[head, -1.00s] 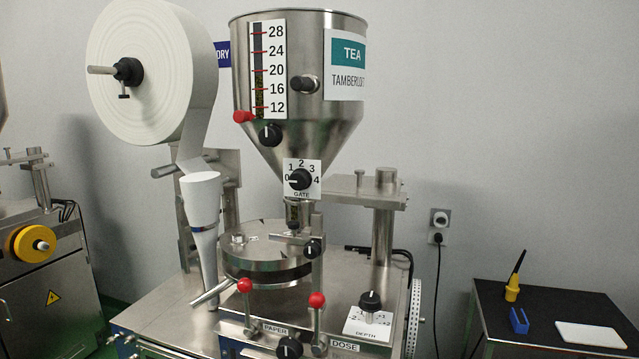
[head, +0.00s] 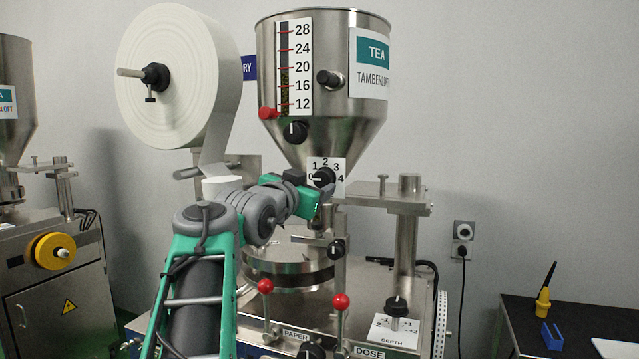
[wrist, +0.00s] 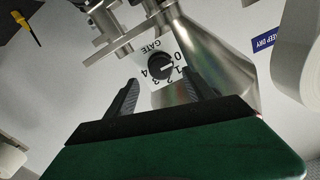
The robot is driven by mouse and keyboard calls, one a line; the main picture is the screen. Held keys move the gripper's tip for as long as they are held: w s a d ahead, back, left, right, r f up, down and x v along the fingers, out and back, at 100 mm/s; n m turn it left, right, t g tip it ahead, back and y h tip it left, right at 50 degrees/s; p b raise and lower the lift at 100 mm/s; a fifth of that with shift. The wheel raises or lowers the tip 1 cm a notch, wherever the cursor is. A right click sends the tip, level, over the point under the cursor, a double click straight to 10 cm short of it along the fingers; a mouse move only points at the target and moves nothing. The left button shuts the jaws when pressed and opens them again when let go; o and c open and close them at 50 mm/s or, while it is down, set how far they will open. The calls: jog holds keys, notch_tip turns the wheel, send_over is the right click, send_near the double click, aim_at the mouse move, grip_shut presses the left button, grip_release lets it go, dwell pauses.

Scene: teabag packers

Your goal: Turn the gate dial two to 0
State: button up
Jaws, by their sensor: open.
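The gate dial (head: 324,178) is a black round knob on a white plate marked 0 to 4, low on the hopper's cone. Its white mark points left, close to the 0; I cannot tell if it sits exactly on it. In the wrist view the dial (wrist: 160,66) appears turned over, with its mark pointing right, near 0 and 1. My gripper (wrist: 160,83) is open and empty. Its two fingers point toward the dial plate, one on each side of the knob in the picture, apparently short of it. In the head view my arm partly covers the plate's lower part.
The steel hopper (head: 330,70) carries a level scale and another black knob (head: 295,131). A paper roll (head: 170,90) hangs at left. Two red-tipped levers stand below, beside the depth knob (head: 397,305). A dark table (head: 520,320) is at right. A second machine stands at left.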

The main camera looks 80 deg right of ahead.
aim_at(321, 180)
jog(key=d, duration=0.3)
jog(key=d+p, duration=0.1)
jog(key=d, duration=0.1)
jog(key=shift+s+d+p, duration=0.2)
jog(key=shift+d+p, duration=0.1)
jog(key=shift+d, duration=0.1)
grip_shut()
